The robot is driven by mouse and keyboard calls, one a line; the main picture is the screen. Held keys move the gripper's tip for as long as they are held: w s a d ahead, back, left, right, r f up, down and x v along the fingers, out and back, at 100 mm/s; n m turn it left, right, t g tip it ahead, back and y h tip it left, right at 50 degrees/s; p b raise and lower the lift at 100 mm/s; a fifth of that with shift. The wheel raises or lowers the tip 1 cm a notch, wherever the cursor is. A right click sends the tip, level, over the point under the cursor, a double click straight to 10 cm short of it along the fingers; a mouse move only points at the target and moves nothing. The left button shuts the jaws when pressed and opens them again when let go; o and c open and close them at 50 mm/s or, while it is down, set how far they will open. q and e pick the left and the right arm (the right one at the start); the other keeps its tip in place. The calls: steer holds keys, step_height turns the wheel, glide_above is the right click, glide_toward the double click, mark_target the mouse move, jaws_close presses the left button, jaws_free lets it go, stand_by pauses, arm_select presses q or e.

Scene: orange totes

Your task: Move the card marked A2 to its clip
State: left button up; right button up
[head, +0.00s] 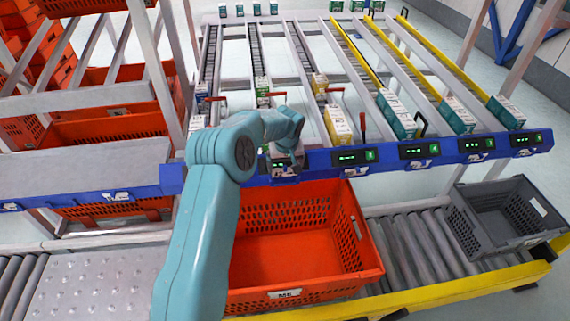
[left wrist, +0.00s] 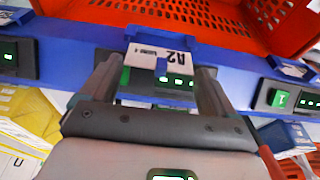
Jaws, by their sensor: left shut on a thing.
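The white card marked A2 (left wrist: 160,62) is between the fingers of my left gripper (left wrist: 160,78) in the left wrist view, its lettering upside down. The gripper is shut on it. The blue clip (left wrist: 160,36) on the front of the blue rail is directly at the card, so the two overlap in this view. I cannot tell whether the card is seated in it. In the head view my left gripper (head: 286,170) is at the rail's front face, above the orange tote, and mostly hides the card. My right gripper is in neither view.
The open orange tote (head: 300,293) stands empty on the roller conveyor below. A grey tote (head: 490,240) is to its right. The blue rail (head: 390,157) carries lit green displays and other cards. Several boxes, including a yellow one (head: 337,125), lie in the flow lanes behind.

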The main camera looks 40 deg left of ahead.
arm_select(q)
steer(key=shift+b, duration=0.4)
stand_by(0.5)
steer(key=shift+f+b, duration=0.35)
steer(key=shift+f, duration=0.05)
